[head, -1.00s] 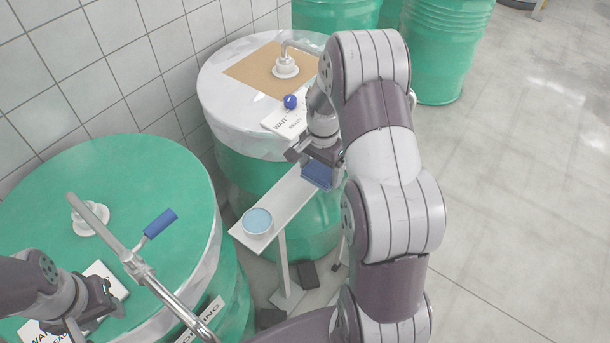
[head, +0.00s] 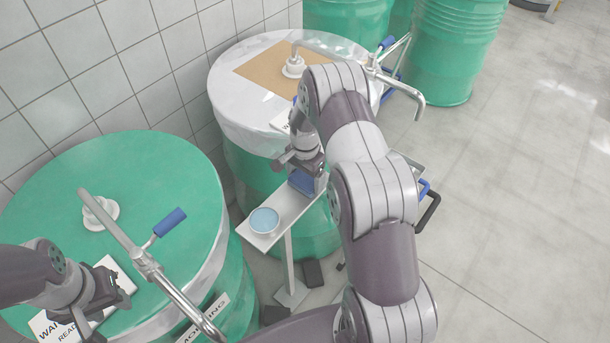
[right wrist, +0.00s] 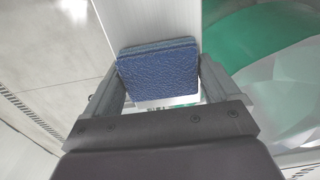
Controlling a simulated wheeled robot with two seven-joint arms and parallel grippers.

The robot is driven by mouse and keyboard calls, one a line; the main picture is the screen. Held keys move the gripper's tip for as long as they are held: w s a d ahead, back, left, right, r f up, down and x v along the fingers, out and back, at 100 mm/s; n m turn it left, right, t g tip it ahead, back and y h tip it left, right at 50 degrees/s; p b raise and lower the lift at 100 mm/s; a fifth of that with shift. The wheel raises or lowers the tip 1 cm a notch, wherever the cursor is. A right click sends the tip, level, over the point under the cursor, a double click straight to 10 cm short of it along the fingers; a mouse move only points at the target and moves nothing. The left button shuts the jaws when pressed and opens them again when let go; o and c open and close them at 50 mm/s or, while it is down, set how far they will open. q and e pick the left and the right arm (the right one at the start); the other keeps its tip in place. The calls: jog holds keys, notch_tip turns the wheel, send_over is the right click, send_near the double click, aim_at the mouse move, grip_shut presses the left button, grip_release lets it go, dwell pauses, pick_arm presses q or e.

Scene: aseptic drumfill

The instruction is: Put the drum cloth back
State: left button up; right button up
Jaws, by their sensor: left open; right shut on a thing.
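The drum cloth, a folded blue cloth (head: 303,182), is at the far end of a narrow white shelf (head: 283,212) on a post. My right gripper (head: 303,168) is shut on it from above. In the right wrist view the blue cloth (right wrist: 158,70) sits between the two fingers (right wrist: 158,88), over or against the white shelf (right wrist: 150,22); I cannot tell whether it touches. My left gripper (head: 108,298) is open above the near green drum (head: 120,190), by a sign card (head: 85,300).
A round dish with blue contents (head: 264,220) stands at the shelf's near end. The near drum carries a metal spout with a blue handle (head: 165,222). Behind the shelf is a drum with a white cover (head: 240,105) and another spout (head: 400,88). Open floor lies to the right.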

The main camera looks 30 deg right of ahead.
aim_at(305, 178)
jog(key=o, duration=0.7)
jog(key=shift+f, duration=0.15)
jog(key=shift+o, duration=0.2)
jog(key=shift+r, duration=0.55)
notch_tip(305, 178, up, 11)
jog(key=s+a+r+n, duration=0.2)
jog(key=s+a+n, duration=0.4)
jog(key=s, duration=0.4)
jog(key=s+a+r+n+t, duration=0.1)
jog(key=s+a+r+n, duration=0.1)
jog(key=s+a+n, duration=0.4)
jog(key=s+n, duration=0.1)
jog(key=s, duration=0.3)
jog(key=shift+r+n, duration=0.4)
